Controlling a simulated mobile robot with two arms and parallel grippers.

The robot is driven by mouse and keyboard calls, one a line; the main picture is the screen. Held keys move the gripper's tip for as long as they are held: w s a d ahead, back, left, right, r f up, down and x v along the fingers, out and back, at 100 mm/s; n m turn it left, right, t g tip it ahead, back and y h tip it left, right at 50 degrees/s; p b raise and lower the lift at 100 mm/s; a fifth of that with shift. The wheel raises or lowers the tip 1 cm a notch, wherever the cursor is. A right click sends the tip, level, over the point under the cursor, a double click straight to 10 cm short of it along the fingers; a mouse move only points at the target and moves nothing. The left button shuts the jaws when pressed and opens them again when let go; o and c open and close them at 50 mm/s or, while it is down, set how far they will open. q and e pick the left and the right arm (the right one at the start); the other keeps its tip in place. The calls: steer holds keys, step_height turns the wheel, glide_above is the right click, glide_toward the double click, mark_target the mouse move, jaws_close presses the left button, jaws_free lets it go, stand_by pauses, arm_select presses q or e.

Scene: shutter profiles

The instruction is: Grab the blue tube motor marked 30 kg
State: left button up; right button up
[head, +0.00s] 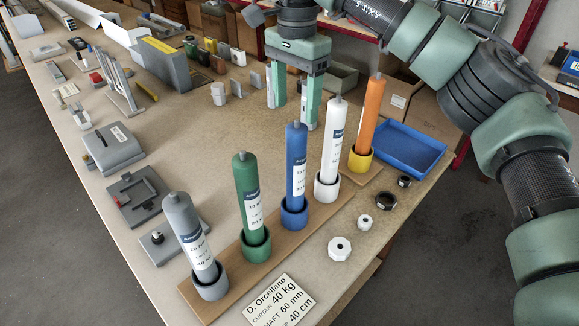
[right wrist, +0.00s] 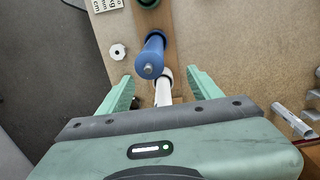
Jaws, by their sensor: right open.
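The blue tube motor (head: 296,165) stands upright in a blue cup (head: 294,216) on a wooden board, between the green tube (head: 247,195) and the white tube (head: 332,145). The print on its label is too small to read surely. My right gripper (head: 291,115) is open, fingers pointing down, behind the blue and white tubes in the head view. In the right wrist view, the blue tube (right wrist: 152,55) shows ahead of the open fingers (right wrist: 160,78). The white tube (right wrist: 164,90) shows nearer the palm, partly hidden by it. My left gripper is not in view.
A grey tube (head: 192,235) and an orange tube (head: 369,115) stand at the row's ends on the board (head: 231,272). A blue tray (head: 398,148) lies to the right. Black and white nuts (head: 340,248) and a sign (head: 279,302) lie near the table's edge.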

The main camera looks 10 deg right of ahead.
mark_target(297, 126)
steer(key=shift+s+f, duration=0.4)
steer(key=shift+f, duration=0.05)
steer(key=shift+s+f+p, duration=0.85)
steer(key=shift+f+p, duration=0.2)
steer(key=shift+f, duration=0.1)
steer(key=f, duration=0.1)
steer(key=f+p, duration=0.1)
steer(key=f, duration=0.1)
steer(key=shift+w, duration=0.4)
steer(key=shift+f, duration=0.3)
steer(key=shift+s, duration=0.2)
steer(key=shift+c, duration=0.3)
steer(key=shift+w, duration=0.1)
jaws_close()
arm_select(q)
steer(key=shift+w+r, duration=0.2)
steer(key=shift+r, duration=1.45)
arm_select(e)
steer(key=shift+w+r, duration=0.1)
